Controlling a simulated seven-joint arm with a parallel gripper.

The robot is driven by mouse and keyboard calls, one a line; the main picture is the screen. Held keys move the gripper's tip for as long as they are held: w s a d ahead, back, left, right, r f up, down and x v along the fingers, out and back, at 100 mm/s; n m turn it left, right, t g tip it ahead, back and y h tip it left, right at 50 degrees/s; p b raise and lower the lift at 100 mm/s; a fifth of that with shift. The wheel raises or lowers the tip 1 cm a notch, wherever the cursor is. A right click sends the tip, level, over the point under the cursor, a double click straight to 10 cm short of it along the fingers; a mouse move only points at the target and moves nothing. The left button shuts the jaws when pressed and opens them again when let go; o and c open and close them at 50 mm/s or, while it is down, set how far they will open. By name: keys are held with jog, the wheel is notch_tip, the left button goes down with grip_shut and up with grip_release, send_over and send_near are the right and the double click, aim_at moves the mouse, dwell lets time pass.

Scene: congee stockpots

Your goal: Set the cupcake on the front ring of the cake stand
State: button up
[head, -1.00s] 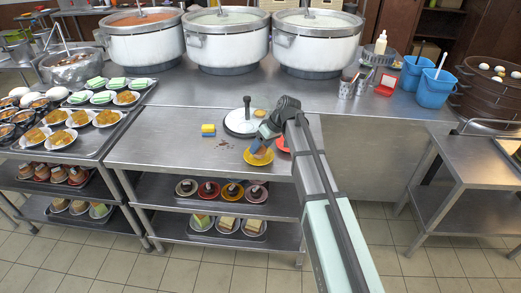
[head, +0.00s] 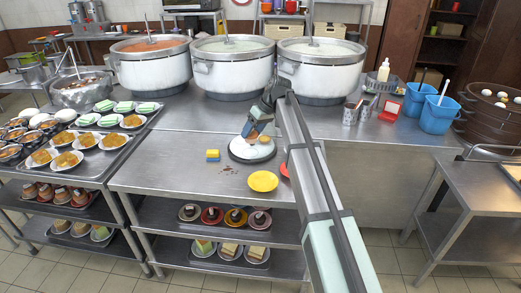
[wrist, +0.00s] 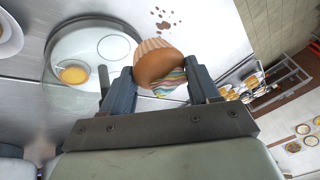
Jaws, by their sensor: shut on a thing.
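The cupcake (wrist: 158,65), with a pleated tan wrapper and striped frosting, is tilted between the two fingers of my gripper (wrist: 160,88), which is shut on it. In the head view my gripper (head: 255,128) holds the cupcake (head: 248,131) over the round white cake stand (head: 240,153). The cake stand also shows in the wrist view (wrist: 72,42), beside the cupcake. An empty ring outline (wrist: 113,47) shows on it. A yellow-topped item (wrist: 73,75) sits elsewhere on the stand. Whether the cupcake touches the stand is unclear.
An empty yellow plate (head: 263,181) lies in front of the stand, with a red plate (head: 284,170) partly behind my arm. A yellow-and-blue sponge (head: 213,155) and dark crumbs (head: 229,170) lie left. Large pots (head: 233,70) stand behind.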

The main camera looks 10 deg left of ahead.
jog(key=w+a+r+m+t, duration=0.1)
jog(key=w+a+r+m, duration=0.15)
jog(key=w, duration=0.65)
jog(key=shift+m, duration=0.35)
jog(key=shift+d+f, duration=0.15)
jog(key=shift+f, duration=3.4)
jog(key=shift+d+f, duration=0.1)
jog(key=shift+f, duration=3.45)
jog(key=shift+f, duration=0.4)
jog(key=o, duration=1.1)
jog(key=shift+c, duration=1.4)
jog(key=shift+d+r, duration=0.15)
jog(key=shift+r, duration=0.1)
jog(key=shift+v, duration=2.2)
